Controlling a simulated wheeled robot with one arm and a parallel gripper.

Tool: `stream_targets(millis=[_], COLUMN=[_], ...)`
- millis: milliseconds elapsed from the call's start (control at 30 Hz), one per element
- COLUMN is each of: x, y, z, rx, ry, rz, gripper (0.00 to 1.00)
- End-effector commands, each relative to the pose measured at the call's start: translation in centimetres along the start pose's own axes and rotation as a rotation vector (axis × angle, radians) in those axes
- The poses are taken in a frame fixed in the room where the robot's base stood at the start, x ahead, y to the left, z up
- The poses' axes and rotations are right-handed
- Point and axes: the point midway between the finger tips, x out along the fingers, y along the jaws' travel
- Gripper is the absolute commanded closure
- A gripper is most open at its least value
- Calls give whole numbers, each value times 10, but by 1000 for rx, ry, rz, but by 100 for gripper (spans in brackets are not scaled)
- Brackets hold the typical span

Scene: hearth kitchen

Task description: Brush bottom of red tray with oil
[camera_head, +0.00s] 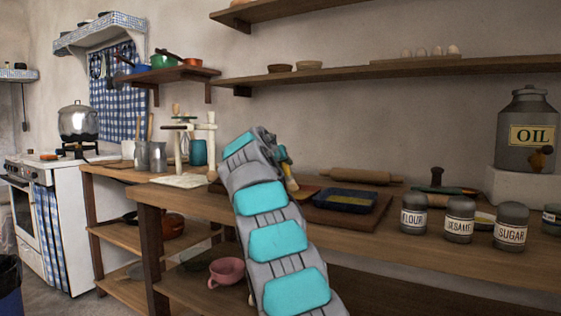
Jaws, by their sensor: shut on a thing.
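My gripper (284,162) is mostly hidden behind my own arm, above the wooden counter. It is shut on a slim tan thing (291,184) that looks like the brush and points down toward the counter. I cannot tell if its tip touches anything. The grey oil can (513,158), labelled OIL, stands on a pale block at the right, with a brass tap.
Jars labelled flour (413,220), sesame (459,229) and sugar (510,238) stand at the front right. A rolling pin (360,176) lies behind the blue tray. A white scale-like stand (189,141) and teal cup (198,153) are left. A pink cup (226,271) is below.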

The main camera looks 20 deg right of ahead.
Motion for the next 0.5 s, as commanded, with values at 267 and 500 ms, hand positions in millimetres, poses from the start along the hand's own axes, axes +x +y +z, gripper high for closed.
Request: stream_targets(millis=[267, 500], x=[-7, -26], y=[-3, -7], z=[2, 7], rx=[0, 1], ry=[2, 4], rz=[-1, -1], gripper=[100, 100])
